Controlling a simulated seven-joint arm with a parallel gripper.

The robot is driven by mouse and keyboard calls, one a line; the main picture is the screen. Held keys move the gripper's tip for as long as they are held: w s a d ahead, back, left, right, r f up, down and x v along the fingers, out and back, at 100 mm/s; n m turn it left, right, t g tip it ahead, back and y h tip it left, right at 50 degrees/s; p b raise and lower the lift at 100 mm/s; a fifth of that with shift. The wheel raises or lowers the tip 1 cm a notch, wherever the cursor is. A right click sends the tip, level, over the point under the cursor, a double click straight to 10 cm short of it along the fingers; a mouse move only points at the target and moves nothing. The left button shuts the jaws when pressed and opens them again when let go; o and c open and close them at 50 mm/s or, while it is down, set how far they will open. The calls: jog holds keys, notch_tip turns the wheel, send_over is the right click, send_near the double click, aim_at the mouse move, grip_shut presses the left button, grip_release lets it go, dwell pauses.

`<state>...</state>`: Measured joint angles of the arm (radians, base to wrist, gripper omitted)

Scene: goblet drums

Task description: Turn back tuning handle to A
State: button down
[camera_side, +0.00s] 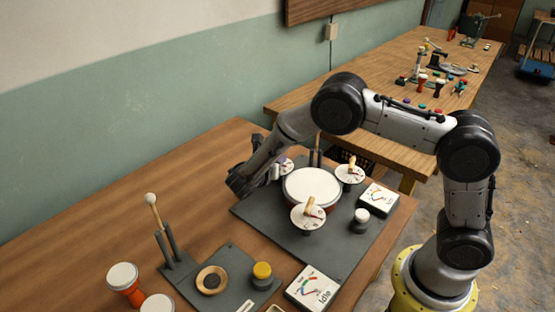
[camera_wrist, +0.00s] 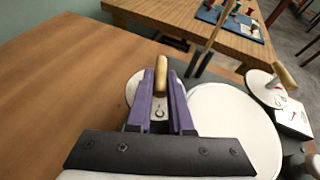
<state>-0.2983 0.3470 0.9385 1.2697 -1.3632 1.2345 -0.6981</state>
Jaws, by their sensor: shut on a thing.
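My gripper (camera_wrist: 162,80) is shut on a wooden tuning handle (camera_wrist: 162,63), with one purple finger on each side of it. This handle stands on a white dial (camera_wrist: 134,88) at the left of the big drum head (camera_wrist: 235,130). A mark like a letter C shows on the dial between the fingers; its other marks are hidden. In the side view the gripped dial (camera_side: 287,164) is partly hidden behind my wrist. Two more handles stand on white dials, one at the front (camera_side: 310,206) and one at the right (camera_side: 353,163) of the drum head (camera_side: 313,186).
A gauge panel (camera_side: 380,198) and a white-topped knob (camera_side: 361,215) stand right of the drum. Nearer are an "Idle" panel (camera_side: 314,288), a yellow knob (camera_side: 262,271), a wooden bowl (camera_side: 211,280) and an upright mallet (camera_side: 152,203). The table's left part is bare.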

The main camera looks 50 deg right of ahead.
jog(key=c, duration=0.8)
grip_release()
jog(key=shift+a, duration=0.1)
jog(key=v, duration=1.3)
jog(key=shift+s+a+r, duration=0.15)
jog(key=shift+a+r, duration=0.1)
jog(key=shift+d, duration=0.1)
